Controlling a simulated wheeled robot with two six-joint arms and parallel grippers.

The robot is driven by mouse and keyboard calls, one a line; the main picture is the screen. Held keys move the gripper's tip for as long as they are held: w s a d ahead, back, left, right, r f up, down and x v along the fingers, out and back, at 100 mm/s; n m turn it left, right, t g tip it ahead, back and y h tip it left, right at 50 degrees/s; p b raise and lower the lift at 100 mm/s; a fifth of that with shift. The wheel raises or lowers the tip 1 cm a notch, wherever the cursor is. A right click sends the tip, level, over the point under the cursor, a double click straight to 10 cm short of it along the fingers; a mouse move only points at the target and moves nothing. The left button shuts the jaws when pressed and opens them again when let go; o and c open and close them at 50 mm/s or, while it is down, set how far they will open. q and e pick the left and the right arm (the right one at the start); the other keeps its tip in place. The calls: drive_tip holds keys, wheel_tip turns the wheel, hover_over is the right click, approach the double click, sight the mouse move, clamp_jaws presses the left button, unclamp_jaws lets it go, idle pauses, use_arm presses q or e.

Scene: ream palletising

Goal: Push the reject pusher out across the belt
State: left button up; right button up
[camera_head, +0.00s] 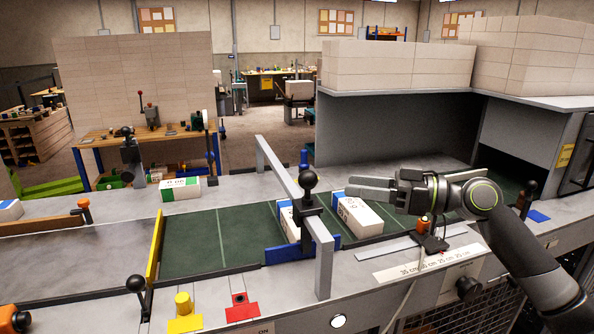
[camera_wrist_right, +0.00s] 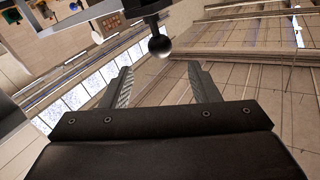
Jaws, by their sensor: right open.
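A black ball knob (camera_head: 309,179) stands on a dark post on a grey bar (camera_head: 280,172) that spans the green belt (camera_head: 200,242). A blue plate (camera_head: 284,254) is below the bar at the belt; I take plate and knob to be the reject pusher. My right gripper (camera_head: 350,190) is open and empty, right of the knob, fingers pointing left towards it. In the right wrist view the knob (camera_wrist_right: 160,46) lies just beyond the gap between the open fingers (camera_wrist_right: 160,82), apart from them. My left gripper is not in view.
A white ream (camera_head: 357,215) lies on the belt under my right gripper; another (camera_head: 290,222) is partly hidden behind the bar. A yellow plate (camera_head: 155,245) crosses the belt at left. An orange button (camera_head: 424,223) is near my right wrist. The belt between the yellow and blue plates is clear.

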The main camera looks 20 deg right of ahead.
sight(308, 178)
drive_tip(key=p+x, duration=0.5)
drive_tip(key=x, duration=0.5)
drive_tip(key=shift+r, duration=0.15)
drive_tip(key=shift+x, duration=1.05)
clamp_jaws()
